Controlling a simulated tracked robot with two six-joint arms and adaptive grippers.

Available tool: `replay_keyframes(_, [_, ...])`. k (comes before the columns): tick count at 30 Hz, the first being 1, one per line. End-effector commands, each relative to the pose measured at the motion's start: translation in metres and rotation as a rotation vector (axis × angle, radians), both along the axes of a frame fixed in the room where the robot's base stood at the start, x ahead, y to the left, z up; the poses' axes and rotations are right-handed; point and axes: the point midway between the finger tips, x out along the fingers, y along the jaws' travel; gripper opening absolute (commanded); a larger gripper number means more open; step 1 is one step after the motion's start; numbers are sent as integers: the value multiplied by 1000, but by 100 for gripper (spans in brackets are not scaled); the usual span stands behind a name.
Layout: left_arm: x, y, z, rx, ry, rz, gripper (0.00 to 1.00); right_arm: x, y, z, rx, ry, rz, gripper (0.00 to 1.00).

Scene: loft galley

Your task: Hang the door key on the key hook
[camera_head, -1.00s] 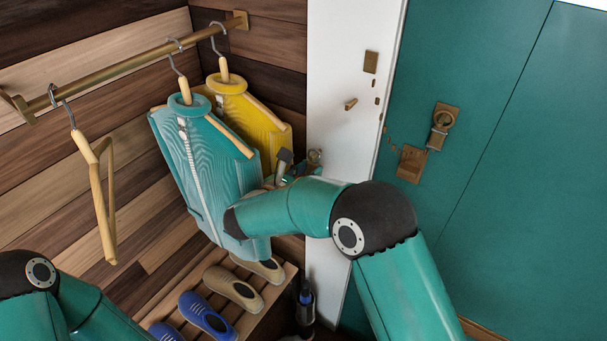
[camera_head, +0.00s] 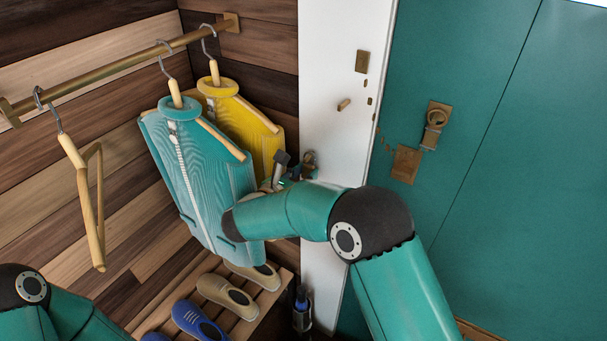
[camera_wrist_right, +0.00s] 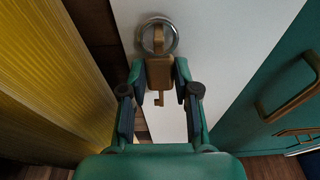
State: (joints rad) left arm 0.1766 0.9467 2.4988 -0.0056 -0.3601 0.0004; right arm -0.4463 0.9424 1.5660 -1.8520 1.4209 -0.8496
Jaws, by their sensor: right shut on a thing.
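My right gripper (camera_wrist_right: 158,90) is shut on the door key (camera_wrist_right: 159,73), whose brown-brass body sits between the fingers with its bit hanging down. A silver ring (camera_wrist_right: 144,40) stands above the key, in front of the white wall. A brass piece shows inside the ring; I cannot tell whether it is the hook or part of the key. In the head view, my right gripper (camera_head: 281,167) is small and partly hidden beside the jackets, with a round metal thing (camera_head: 309,159) beside it. A small brass peg (camera_head: 343,104) sticks out higher on the white wall. My left gripper is out of view.
A teal jacket (camera_head: 195,175) and a yellow jacket (camera_head: 265,140) hang from the brass rail (camera_head: 120,67), close to my right gripper. A slatted rack (camera_head: 245,319) with shoes stands below. A teal door (camera_head: 480,200) is at the right.

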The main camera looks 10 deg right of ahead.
Motion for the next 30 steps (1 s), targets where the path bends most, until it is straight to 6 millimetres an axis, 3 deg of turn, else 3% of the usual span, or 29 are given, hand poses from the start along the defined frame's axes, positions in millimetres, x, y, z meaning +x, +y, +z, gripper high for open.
replay_keyframes(1, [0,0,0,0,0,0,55,0,0,0,0,0,0,0])
replay_keyframes(2, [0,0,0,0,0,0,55,0,0,0,0,0,0,32])
replay_keyframes(7, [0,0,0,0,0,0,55,0,0,0,0,0,-1,60])
replay_keyframes(19, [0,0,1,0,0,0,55,0,-1,6,1,-1,-1,60])
replay_keyframes(30, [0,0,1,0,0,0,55,0,0,66,3,-3,-1,60])
